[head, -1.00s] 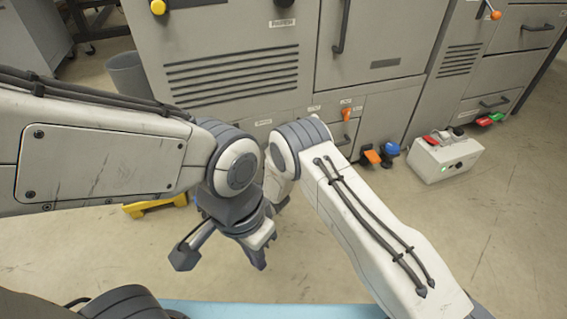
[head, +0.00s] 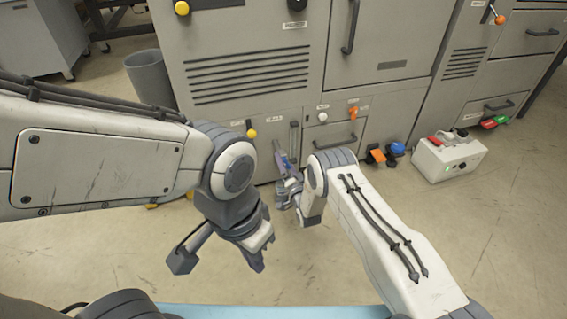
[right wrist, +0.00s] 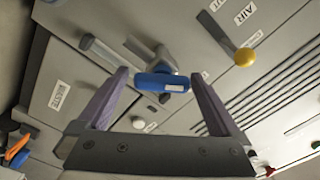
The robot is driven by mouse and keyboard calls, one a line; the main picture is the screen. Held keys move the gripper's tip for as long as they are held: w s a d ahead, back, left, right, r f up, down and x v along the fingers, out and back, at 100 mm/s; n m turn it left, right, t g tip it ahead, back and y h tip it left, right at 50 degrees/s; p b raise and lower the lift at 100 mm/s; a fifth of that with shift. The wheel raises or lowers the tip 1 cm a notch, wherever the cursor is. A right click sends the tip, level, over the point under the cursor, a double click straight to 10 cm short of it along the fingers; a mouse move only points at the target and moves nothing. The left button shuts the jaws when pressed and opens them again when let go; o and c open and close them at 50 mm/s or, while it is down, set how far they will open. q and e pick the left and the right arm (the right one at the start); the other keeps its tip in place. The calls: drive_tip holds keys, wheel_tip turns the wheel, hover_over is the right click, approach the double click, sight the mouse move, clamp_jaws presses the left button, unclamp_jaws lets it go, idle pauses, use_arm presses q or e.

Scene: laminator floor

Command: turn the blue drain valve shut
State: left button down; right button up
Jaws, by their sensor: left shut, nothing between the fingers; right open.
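The blue drain valve's bar handle (right wrist: 162,83) shows in the right wrist view on a grey pipe fitting on the machine's panel. My right gripper (right wrist: 160,76) is open, with one finger on each side of the handle; I cannot tell whether they touch it. In the head view my right gripper (head: 281,155) reaches to the machine's low front, and the valve is not clearly visible there. My left gripper (head: 254,262) is shut and empty, hanging over the floor, away from the machine.
A yellow-ended lever (right wrist: 244,57) labelled AIR and a white knob (right wrist: 139,123) sit near the valve. An orange handle (head: 353,110) is farther right. Orange and blue pedals (head: 397,149) and a white box (head: 446,156) stand on the floor. A grey bin (head: 151,77) stands left.

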sight(283, 156)
drive_tip(key=b+x, duration=0.1)
drive_tip(key=x, duration=0.1)
drive_tip(key=shift+w+a+f, duration=0.1)
drive_tip(key=shift+w, duration=0.15)
drive_tip(key=shift+w+a, duration=0.2)
drive_tip(key=shift+w, duration=0.3)
